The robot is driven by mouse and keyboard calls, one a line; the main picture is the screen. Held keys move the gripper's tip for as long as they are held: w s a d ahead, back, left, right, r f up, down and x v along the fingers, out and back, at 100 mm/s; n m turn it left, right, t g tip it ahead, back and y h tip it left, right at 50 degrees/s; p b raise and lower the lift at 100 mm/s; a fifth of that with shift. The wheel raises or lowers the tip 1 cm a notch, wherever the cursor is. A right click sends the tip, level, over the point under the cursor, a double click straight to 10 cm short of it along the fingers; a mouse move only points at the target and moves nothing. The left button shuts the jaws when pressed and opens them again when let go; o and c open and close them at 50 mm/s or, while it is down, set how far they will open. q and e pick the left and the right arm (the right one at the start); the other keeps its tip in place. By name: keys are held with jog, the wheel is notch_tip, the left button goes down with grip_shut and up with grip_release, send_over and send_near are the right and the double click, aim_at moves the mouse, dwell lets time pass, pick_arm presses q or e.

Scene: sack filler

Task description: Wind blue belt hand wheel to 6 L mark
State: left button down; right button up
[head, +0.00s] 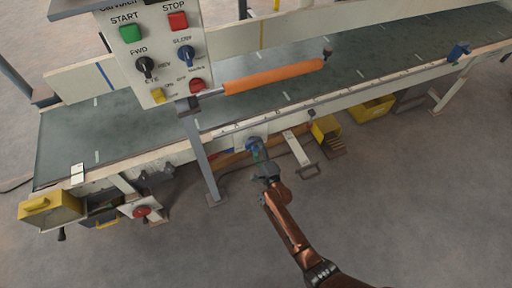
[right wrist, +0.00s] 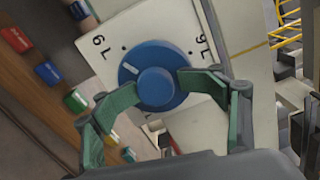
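The blue belt hand wheel (right wrist: 157,107) is a round knob with a raised hub, mounted on a pale plate (right wrist: 180,24). Its white pointer line (right wrist: 131,68) points up and left, towards the left label. The two labels, at left (right wrist: 101,47) and right (right wrist: 202,42), are turned sideways; each looks like a 6 or 9 with an L. My right gripper (right wrist: 157,84) has its green fingers on both sides of the hub, apparently touching it. My left gripper is out of view.
The conveyor belt (head: 140,118) runs across behind the gripper. A control panel (head: 155,50) with an orange bar (head: 275,77) stands above it. A support leg (head: 202,165) is left of the gripper, and a yellow box (head: 325,128) is right. The floor in front is clear.

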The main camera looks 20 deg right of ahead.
dwell(0.4)
jog(key=shift+s+f, duration=0.1)
jog(key=shift+s, duration=0.35)
jog(key=s+p, duration=0.3)
jog(key=s, duration=0.4)
jog(key=shift+s+d, duration=0.15)
jog(key=shift+s, duration=0.25)
jog(key=shift+f, duration=0.1)
